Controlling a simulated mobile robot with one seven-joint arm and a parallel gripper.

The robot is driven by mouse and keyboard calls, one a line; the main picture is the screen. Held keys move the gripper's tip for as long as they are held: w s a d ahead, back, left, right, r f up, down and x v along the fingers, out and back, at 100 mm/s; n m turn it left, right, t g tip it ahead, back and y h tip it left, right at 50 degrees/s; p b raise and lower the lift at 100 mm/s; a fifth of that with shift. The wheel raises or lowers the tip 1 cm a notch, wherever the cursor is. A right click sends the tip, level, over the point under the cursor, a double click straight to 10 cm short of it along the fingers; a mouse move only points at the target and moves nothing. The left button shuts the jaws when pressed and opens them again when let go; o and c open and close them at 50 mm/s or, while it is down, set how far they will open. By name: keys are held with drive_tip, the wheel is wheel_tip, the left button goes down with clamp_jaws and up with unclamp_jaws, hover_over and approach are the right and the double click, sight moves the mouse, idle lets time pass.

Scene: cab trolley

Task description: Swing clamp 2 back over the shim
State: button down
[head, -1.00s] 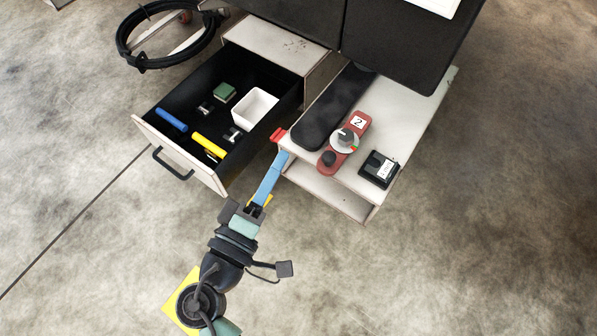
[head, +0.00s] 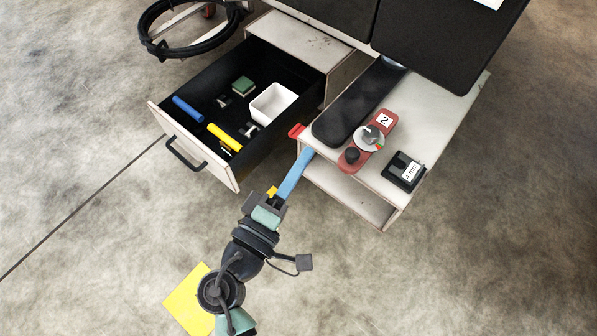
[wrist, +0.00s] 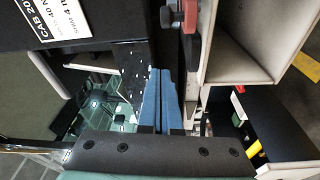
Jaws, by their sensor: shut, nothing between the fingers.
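Clamp 2 (head: 385,133) is a red bar with a white "2" label, a round grey dial and a black knob. It lies on the light shelf top beside a long black pad, not over it. In the wrist view a red part with a black knob, seemingly the clamp (wrist: 190,14), shows at the top. My gripper (head: 308,153) has long blue fingers, shut and empty, at the shelf's left front edge. The fingers also show in the wrist view (wrist: 158,72).
An open drawer (head: 193,146) left of my gripper holds a white bin (head: 272,103), a blue and a yellow cylinder and a green block. A red tab (head: 296,131) sticks out at the shelf's left side. Dark panels stand behind.

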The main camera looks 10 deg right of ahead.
drive_tip(key=shift+w+d+f+b, duration=0.15)
drive_tip(key=shift+d+b, duration=0.3)
drive_tip(key=shift+d, duration=0.55)
drive_tip(key=shift+w+d+b, duration=0.15)
drive_tip(key=shift+d+b, duration=0.25)
drive_tip(key=shift+d, duration=0.55)
drive_tip(key=shift+w+d+f+b, duration=0.15)
drive_tip(key=shift+d+b, duration=0.3)
drive_tip(key=shift+d, duration=0.55)
